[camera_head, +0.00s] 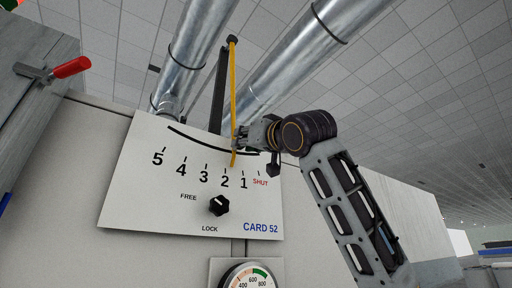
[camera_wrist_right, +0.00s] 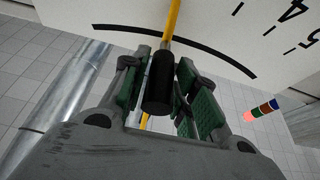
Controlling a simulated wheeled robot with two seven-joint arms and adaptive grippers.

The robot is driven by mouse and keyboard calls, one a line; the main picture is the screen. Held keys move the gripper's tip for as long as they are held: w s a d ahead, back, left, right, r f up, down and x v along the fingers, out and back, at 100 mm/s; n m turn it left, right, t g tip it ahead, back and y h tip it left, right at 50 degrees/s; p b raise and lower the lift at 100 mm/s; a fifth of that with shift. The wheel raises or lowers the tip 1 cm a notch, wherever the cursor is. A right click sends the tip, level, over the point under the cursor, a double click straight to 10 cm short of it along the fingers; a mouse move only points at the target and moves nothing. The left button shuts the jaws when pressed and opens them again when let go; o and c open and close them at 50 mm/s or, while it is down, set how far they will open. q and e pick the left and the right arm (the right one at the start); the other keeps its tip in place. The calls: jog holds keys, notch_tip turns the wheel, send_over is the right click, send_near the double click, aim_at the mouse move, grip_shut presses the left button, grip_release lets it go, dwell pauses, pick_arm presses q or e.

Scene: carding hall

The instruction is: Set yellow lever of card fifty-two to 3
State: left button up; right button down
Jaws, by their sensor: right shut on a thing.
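The yellow lever (camera_head: 233,95) stands nearly upright in front of the white CARD 52 plate (camera_head: 130,205). Its lower tip lies between the marks 2 and 1. My right gripper (camera_head: 240,140) is shut on the lever, low down near the black arc. In the right wrist view, the fingers (camera_wrist_right: 160,90) stand on both sides of a black cylindrical grip (camera_wrist_right: 159,80) on the yellow lever (camera_wrist_right: 171,22). The gripper hides part of the lever and arc. My left gripper is not in view.
A black FREE/LOCK knob (camera_head: 219,206) sits below the scale; its setting is unclear. A gauge (camera_head: 247,279) is below the plate. A red-handled clamp (camera_head: 70,68) is at left. Metal ducts (camera_head: 200,45) rise behind. A stack light (camera_wrist_right: 262,109) shows in the wrist view.

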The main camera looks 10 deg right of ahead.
jog(key=s+a+m+h, duration=0.1)
jog(key=s+a+m, duration=0.1)
jog(key=a, duration=0.4)
jog(key=shift+s+b, duration=0.15)
jog(key=shift+b, duration=0.15)
jog(key=shift+a, duration=0.1)
jog(key=c, duration=1.1)
grip_release()
jog(key=shift+s+f, duration=0.1)
jog(key=shift+f+v, duration=0.1)
jog(key=shift+v, duration=2.85)
jog(key=shift+f+v, duration=0.15)
jog(key=shift+v, duration=2.75)
